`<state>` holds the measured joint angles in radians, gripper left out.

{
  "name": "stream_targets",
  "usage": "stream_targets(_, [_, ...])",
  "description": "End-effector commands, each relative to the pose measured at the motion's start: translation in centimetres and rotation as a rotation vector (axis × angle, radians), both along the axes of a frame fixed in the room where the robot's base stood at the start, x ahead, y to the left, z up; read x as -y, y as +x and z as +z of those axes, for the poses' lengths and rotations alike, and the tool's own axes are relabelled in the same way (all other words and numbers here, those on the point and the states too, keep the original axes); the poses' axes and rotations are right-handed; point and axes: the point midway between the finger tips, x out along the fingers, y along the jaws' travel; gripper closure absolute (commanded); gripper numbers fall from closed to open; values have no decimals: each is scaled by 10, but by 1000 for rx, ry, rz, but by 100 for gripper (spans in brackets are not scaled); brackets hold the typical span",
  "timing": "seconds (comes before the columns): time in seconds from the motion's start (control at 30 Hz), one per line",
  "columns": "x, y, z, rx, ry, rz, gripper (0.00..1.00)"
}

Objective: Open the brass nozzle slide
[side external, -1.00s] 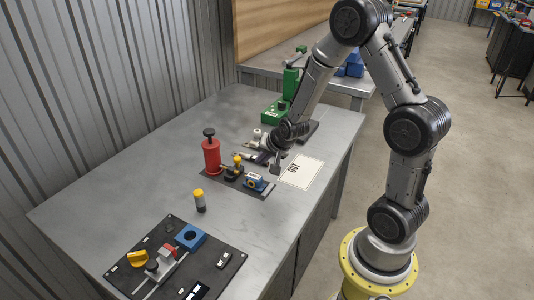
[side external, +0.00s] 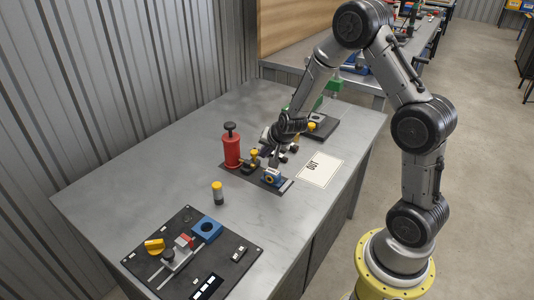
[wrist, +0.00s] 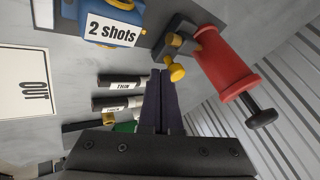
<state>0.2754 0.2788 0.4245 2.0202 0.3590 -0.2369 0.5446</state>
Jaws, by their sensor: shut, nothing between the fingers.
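The red pump cylinder (side external: 231,152) with a black knob stands upright on a dark plate. Beside its base is a small dark block with a brass part and a yellow knob (side external: 254,154). In the wrist view the red cylinder (wrist: 222,65) lies to the right, with the brass part (wrist: 175,40) and yellow knob (wrist: 175,70) at its base. My gripper (wrist: 160,73) is shut and empty, its tips just left of the yellow knob in that view; contact cannot be told. In the side view my gripper (side external: 273,163) points down near the blue block.
The blue block (side external: 271,177), labelled "2 shots" in the wrist view (wrist: 110,30), is close by. Dark rods (wrist: 118,103) with labels lie near my fingers. An "OUT" sheet (side external: 320,169), a yellow-topped cylinder (side external: 217,193) and a control panel (side external: 190,251) are on the table.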

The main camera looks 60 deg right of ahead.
Motion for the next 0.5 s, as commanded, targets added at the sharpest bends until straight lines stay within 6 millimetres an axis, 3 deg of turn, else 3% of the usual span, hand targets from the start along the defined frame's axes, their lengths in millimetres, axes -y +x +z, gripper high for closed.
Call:
stream_targets(0.33, [-1,4,0,2,-1,1,100])
stream_targets(0.5, [2,-4,1,2,-1,0,100])
